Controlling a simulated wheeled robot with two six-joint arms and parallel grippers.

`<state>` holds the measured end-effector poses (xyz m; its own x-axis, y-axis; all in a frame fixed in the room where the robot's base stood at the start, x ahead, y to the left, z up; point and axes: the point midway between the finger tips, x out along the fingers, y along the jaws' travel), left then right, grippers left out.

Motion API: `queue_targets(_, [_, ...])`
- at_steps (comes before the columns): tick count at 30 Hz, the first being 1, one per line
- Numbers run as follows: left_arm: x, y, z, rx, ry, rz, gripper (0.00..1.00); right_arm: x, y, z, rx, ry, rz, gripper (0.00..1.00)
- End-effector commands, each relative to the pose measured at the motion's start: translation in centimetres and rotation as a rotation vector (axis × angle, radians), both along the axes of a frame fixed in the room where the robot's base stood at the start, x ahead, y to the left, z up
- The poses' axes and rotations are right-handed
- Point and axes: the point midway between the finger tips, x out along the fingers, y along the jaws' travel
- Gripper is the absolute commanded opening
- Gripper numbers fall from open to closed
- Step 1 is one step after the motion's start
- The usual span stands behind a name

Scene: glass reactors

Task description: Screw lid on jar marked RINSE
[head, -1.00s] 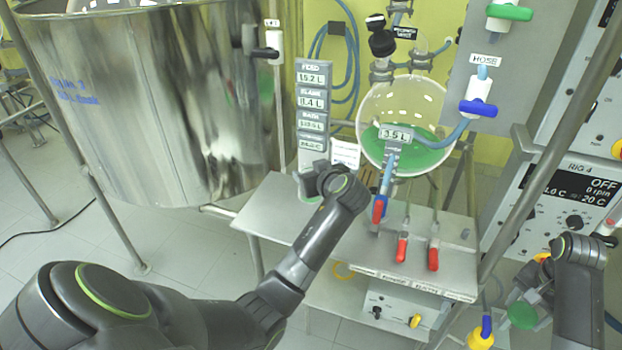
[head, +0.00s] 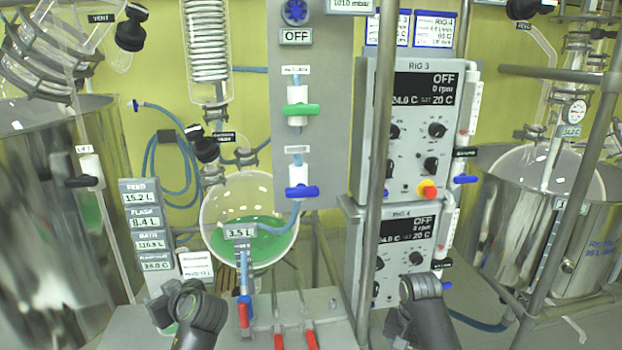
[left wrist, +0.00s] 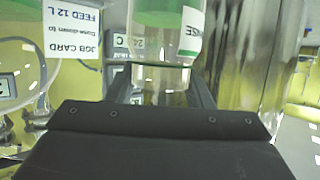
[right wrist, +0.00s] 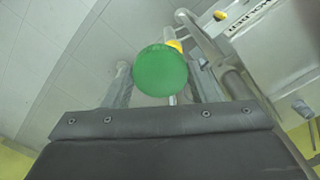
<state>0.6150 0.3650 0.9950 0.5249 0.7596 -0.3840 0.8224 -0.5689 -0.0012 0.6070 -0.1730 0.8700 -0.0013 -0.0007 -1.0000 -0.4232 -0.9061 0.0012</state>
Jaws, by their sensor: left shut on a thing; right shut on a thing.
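The glass jar (left wrist: 160,72) shows in the left wrist view, with green contents (left wrist: 165,18) and a white label (left wrist: 190,35) on which only the letters "NSE" show. My left gripper (left wrist: 160,92) is shut on this jar, one finger on each side. In the head view my left gripper (head: 163,312) is low, left of centre, and mostly hides the jar. A round green lid (right wrist: 160,71) shows in the right wrist view. My right gripper (right wrist: 163,88) is shut on it, away from the jar. In the head view only my right wrist shows; its gripper is hidden.
A steel bench (head: 130,325) carries red-handled valves (head: 309,338) and a column of readouts (head: 147,235). A flask with green liquid (head: 250,240) stands behind. A metal post (head: 372,200) and control boxes (head: 412,130) stand between my wrists. A steel vessel (head: 50,220) fills the left.

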Motion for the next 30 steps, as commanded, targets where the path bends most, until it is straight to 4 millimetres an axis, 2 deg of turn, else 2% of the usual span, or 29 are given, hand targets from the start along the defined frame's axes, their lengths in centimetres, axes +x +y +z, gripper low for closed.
queue_targets(8, [-1.8, -6.4, 5.0, -0.006, -0.015, -0.31, 0.0, 0.0, 0.0, 0.0, 0.0, 0.0, 0.0, 0.32])
queue_targets(18, [-6.5, -13.7, 11.8, 0.002, -0.013, -0.777, 0.0, 0.0, 0.0, 0.0, 0.0, 0.0, 0.0, 0.32])
queue_targets(24, [-8.8, -15.9, 13.8, 0.004, -0.006, -0.931, 0.0, 0.0, 0.0, 0.0, 0.0, 0.0, 0.0, 0.32])
queue_targets(30, [-9.4, -16.5, 14.2, 0.0, -0.002, -0.968, 0.0, 0.0, 0.0, 0.0, 0.0, 0.0, 0.0, 0.32])
